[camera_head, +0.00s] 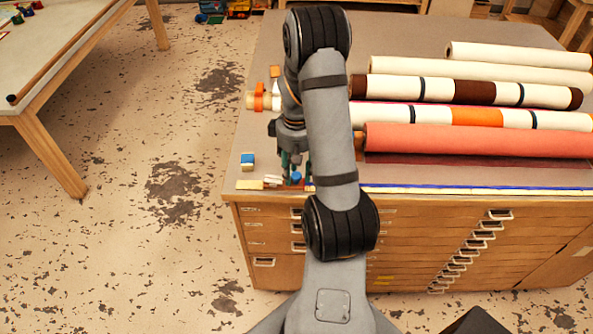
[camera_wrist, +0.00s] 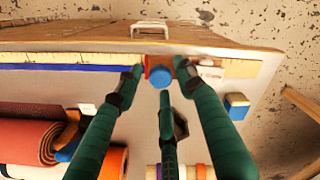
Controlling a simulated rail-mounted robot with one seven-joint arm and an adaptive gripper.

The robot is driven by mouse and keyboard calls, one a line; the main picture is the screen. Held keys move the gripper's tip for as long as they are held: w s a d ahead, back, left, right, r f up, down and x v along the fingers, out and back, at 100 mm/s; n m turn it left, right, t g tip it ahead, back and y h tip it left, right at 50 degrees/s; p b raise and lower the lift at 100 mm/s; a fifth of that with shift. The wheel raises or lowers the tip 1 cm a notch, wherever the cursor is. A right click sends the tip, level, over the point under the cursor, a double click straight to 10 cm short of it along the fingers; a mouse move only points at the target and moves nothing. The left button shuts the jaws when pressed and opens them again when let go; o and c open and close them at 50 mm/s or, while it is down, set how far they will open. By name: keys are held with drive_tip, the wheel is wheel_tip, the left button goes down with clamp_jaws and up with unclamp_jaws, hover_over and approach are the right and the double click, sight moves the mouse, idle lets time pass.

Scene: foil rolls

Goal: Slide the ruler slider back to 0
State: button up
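The ruler is a long blue and pale strip along the front edge of the cabinet top; its blue strip (camera_head: 470,189) also shows in the wrist view (camera_wrist: 70,67). The slider, a red block with a round blue knob (camera_wrist: 160,76), is near the ruler's left end in the head view (camera_head: 296,177). My gripper (camera_wrist: 158,72) has dark green fingers spread around the slider. The fingers are open, with gaps visible beside the knob; exact contact cannot be told. In the head view my gripper (camera_head: 296,168) is low over the slider, partly hidden by my arm.
Several rolls, including a red one (camera_head: 470,138), lie to the right behind the ruler. An orange-banded roll end (camera_head: 259,97) is farther back. A drawer handle (camera_wrist: 150,27) shows below the front edge.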

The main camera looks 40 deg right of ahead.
clamp_jaws()
idle(0.7)
